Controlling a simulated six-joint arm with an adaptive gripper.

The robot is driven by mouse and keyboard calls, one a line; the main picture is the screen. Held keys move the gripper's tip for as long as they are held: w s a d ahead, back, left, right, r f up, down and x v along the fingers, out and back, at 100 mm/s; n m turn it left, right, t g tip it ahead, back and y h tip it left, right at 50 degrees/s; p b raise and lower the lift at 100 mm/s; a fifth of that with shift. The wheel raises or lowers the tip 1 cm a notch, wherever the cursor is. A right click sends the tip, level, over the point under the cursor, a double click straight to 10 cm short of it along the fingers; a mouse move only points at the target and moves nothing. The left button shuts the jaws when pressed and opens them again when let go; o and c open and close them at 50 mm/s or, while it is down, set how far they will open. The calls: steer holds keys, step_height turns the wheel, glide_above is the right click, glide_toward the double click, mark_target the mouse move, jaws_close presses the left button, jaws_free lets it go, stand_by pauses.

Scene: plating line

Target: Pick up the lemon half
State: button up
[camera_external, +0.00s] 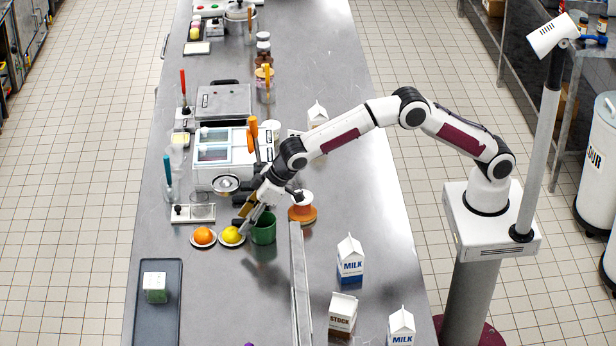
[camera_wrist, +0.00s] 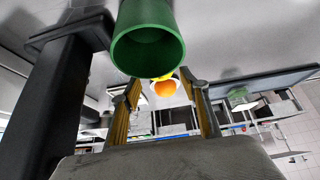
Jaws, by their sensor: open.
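The lemon half (camera_external: 232,234) is yellow and sits on a small white plate (camera_external: 232,245) left of the green cup. In the wrist view, a strip of yellow lemon (camera_wrist: 163,76) shows just below the green cup's rim, with the rest hidden behind the cup. My gripper (camera_external: 244,221) is low over the table, just up and right of the lemon, near the cup. I cannot tell whether a fingertip touches the plate.
The green cup (camera_external: 264,230) stands close beside my gripper and fills the upper middle of the wrist view (camera_wrist: 148,50). An orange fruit (camera_external: 203,236) is left of the lemon. An orange-based dispenser (camera_external: 302,214) and a metal rail (camera_external: 300,290) are to the right.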

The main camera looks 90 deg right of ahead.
mark_target(236, 230)
steer(key=shift+f, duration=0.1)
stand_by(0.3)
steer(key=shift+x, duration=2.6)
steer(key=shift+w, duration=0.2)
steer(key=c, duration=0.8)
